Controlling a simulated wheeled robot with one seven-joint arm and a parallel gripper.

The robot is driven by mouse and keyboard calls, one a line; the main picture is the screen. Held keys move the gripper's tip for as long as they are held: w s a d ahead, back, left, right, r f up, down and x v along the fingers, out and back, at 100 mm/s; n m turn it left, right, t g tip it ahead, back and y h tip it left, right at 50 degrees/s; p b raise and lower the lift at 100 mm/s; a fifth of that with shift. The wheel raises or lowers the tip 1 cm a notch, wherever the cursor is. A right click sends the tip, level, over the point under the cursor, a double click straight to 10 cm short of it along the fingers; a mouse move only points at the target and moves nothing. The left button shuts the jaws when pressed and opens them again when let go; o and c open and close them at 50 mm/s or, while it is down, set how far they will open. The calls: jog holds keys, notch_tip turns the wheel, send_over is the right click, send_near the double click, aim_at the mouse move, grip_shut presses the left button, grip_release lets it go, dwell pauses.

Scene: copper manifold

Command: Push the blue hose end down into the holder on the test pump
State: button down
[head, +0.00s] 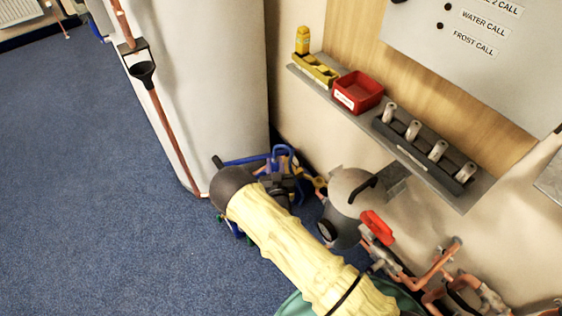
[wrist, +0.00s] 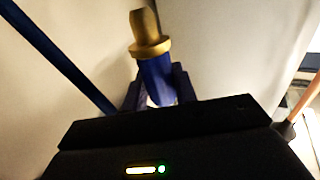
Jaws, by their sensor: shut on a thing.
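In the wrist view, my gripper (wrist: 157,88) is shut on the blue hose end (wrist: 154,70). The hose end is a blue piece with a brass collar and a tapered brass tip that points up in that picture. In the head view, the blue test pump (head: 282,158) stands low near the wall, just beyond the dark end of my arm. My arm covers part of the pump, and my fingertips and the held hose end are hidden there. I cannot make out the holder in either view.
A white cylinder (head: 212,80) stands beside the pump. A grey rounded vessel (head: 345,195) and copper pipes with a red handle (head: 377,227) are to the right. A wall shelf (head: 420,165) carries a red bin (head: 358,92). The blue carpet (head: 90,200) at left is clear.

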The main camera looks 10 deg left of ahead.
jog(key=shift+s+a+n+y, duration=0.2)
jog(key=shift+a+n+y, duration=0.1)
notch_tip(320, 180, down, 20)
jog(key=b, duration=1.4)
jog(key=shift+f, duration=0.25)
jog(key=shift+f+b, duration=0.1)
jog(key=shift+b, duration=0.2)
jog(key=shift+d+f+b, duration=0.1)
jog(key=shift+f+b, duration=0.35)
jog(key=shift+f, duration=0.4)
jog(key=shift+f+b, duration=0.4)
jog(key=shift+f, duration=0.35)
dwell(1.0)
jog(key=c, duration=1)
grip_release()
jog(key=shift+c, duration=0.2)
